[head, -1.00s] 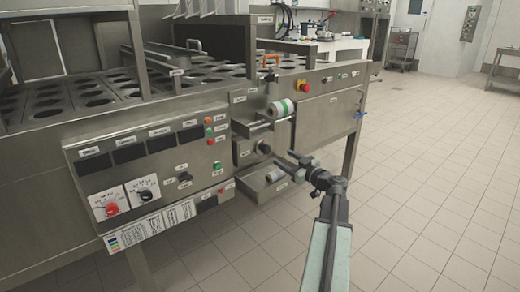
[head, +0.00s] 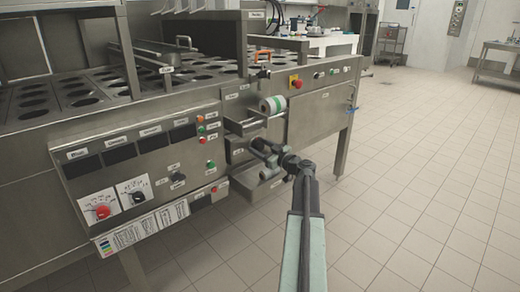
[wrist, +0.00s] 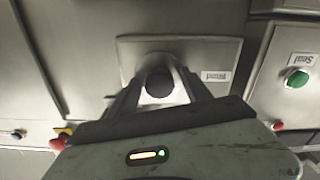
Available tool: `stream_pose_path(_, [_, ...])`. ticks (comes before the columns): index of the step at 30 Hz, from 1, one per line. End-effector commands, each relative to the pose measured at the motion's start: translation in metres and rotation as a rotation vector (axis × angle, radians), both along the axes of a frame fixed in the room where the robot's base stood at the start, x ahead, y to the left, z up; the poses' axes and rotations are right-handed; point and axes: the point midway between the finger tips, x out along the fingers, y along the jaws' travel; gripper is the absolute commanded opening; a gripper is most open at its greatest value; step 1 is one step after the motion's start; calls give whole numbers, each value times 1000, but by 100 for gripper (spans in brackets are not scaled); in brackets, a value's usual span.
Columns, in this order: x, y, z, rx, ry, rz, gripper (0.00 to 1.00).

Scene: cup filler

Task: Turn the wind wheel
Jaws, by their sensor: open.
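The wind wheel looks to be the dark round knob (wrist: 158,86) on a square metal plate (wrist: 225,52) in the wrist view. A small label beside it shows upside down and is hard to read. My gripper (wrist: 162,72) is open, with one finger on each side of the knob. I cannot tell whether either finger touches it. In the head view my gripper (head: 257,157) is at the machine's front, below the white and green roll (head: 277,105), and hides the knob.
A green button (wrist: 297,78) is to the right of the plate in the wrist view. The control panel (head: 140,165) with dials is left of my gripper in the head view. A tray (head: 262,188) is just below it. Open tiled floor (head: 420,200) lies to the right.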

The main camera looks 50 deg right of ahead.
Motion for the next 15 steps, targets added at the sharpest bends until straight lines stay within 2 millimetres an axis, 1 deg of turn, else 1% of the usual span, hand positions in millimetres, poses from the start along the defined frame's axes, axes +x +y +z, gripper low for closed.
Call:
stream_pose_path(2, [-1,0,0,0,0,0,57])
stream_pose_path(3, [-1,0,0,0,0,-1,55])
stream_pose_path(5, [-1,0,0,0,0,-1,38])
stream_pose_path(6, [-1,0,0,0,0,-1,27])
stream_pose_path(8, [-1,-1,0,0,0,-1,10])
stream_pose_path(9, [-1,-1,0,0,0,-1,0])
stream_pose_path(10, [-1,-1,0,0,0,-1,0])
stream_pose_path(11, [-5,10,0,0,0,-3,0])
stream_pose_path(12, [-3,6,0,1,0,-1,0])
stream_pose_path(15, [-1,3,0,9,0,3,0])
